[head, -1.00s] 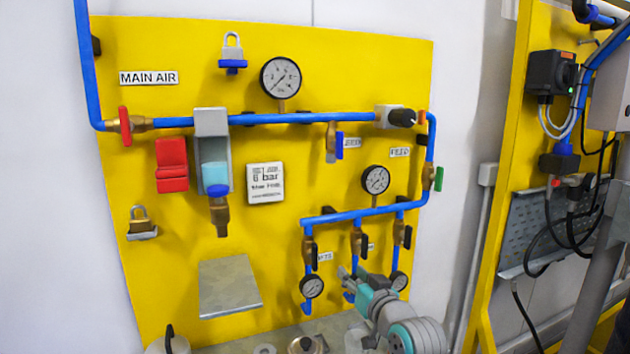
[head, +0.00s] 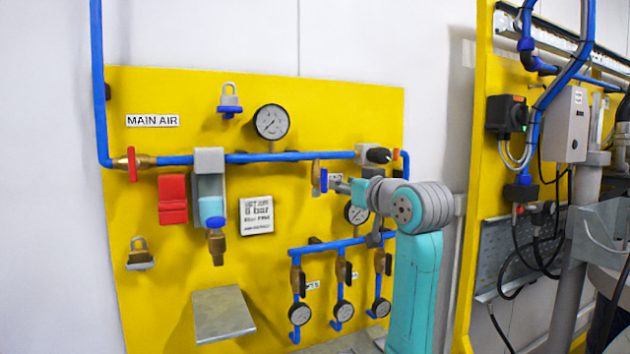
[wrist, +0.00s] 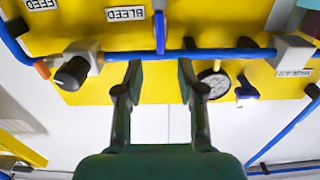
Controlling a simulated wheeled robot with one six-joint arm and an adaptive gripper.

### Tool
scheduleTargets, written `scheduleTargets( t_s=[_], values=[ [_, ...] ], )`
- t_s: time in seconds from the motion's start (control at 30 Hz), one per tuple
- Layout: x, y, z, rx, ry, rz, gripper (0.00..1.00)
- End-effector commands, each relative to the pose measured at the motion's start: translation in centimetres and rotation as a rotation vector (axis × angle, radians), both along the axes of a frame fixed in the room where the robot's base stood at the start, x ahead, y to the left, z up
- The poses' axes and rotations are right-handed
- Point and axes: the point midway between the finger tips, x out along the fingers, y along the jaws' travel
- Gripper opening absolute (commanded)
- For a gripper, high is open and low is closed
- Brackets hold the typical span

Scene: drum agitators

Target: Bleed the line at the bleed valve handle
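The bleed valve handle (head: 324,180) is a small blue lever, upright, on a brass valve (head: 316,172) under the blue main pipe. My gripper (head: 338,186) is just right of the handle in the head view. In the wrist view, which shows the panel upside down, my gripper (wrist: 159,68) is open with nothing between its fingertips. The blue handle (wrist: 160,32) lies beyond the fingertips, lined up with the gap between them. The BLEED label (wrist: 126,14) is beside it. Whether a finger touches the handle I cannot tell.
A black knob (head: 378,155) is above and right of my gripper, and a gauge (head: 356,213) is below, partly hidden by my arm. A red valve handle (head: 132,164) is at the left. A lower blue manifold (head: 330,246) carries several valves and gauges.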

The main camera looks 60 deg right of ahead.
Motion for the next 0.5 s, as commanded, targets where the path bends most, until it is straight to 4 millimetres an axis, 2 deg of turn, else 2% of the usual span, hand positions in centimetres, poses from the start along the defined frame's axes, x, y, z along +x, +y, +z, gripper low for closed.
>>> scheduleTargets(
  t_s=[0.17,0.5],
  values=[
    [1.6,-0.9,-0.1,0.002,0.002,0.002,0.39],
    [6.6,-4.0,-0.1,0.002,0.002,0.001,0.39]
  ],
)
